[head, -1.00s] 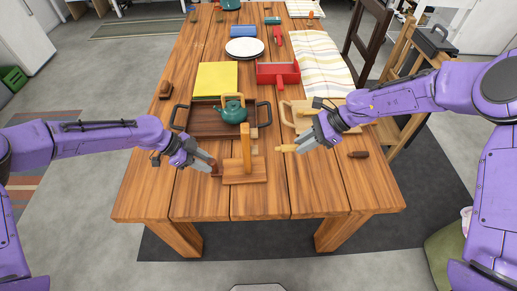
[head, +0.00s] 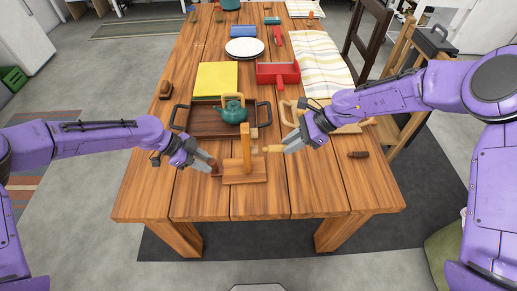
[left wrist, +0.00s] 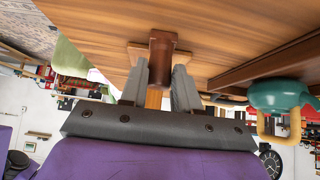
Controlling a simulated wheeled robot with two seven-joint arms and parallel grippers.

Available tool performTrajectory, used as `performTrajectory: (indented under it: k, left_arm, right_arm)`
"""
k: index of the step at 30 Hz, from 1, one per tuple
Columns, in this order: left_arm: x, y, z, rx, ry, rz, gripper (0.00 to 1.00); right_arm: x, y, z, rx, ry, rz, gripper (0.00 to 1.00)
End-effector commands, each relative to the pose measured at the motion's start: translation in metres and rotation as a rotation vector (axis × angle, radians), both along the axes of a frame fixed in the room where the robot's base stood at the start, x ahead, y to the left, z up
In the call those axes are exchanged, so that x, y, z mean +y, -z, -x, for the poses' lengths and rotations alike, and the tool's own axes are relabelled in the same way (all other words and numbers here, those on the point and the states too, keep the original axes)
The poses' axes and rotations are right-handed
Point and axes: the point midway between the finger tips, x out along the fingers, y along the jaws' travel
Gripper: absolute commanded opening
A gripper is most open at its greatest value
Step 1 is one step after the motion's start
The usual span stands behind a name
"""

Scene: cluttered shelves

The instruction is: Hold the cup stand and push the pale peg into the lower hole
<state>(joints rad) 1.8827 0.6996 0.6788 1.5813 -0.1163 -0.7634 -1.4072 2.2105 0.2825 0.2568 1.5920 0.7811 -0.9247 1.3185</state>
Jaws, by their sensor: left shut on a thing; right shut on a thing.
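The cup stand is a wooden post (head: 246,145) upright on a flat base (head: 245,178) near the table's front. My left gripper (head: 213,168) is shut at the stand's left side. A dark brown piece (left wrist: 160,60) shows between its fingers in the left wrist view, with the lighter post behind. My right gripper (head: 286,146) is shut on the pale peg (head: 273,149). The peg lies roughly level, its free end pointing left at the post's lower half, close to it. I cannot tell whether they touch. The lower hole cannot be made out.
Behind the stand is a dark tray (head: 205,131) with a green teapot (head: 231,114). A dark brown piece (head: 358,154) lies right. The table's front is clear.

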Motion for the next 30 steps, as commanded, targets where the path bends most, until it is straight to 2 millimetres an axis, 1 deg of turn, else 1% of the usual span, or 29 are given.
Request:
performTrajectory:
  k: [1,10,30]
  left_arm:
    - [0.001,0.004,0.002,0.005,0.003,-0.004,0.00]
    - [0.001,0.003,0.002,0.005,0.003,-0.004,0.00]
    - [0.001,0.003,0.002,0.005,0.002,-0.004,0.00]
  right_arm:
    - [0.000,0.000,0.000,0.000,0.000,0.000,0.00]
    - [0.002,0.000,0.000,-0.001,-0.001,0.000,0.00]
    - [0.018,0.000,0.000,-0.001,-0.001,0.000,0.00]
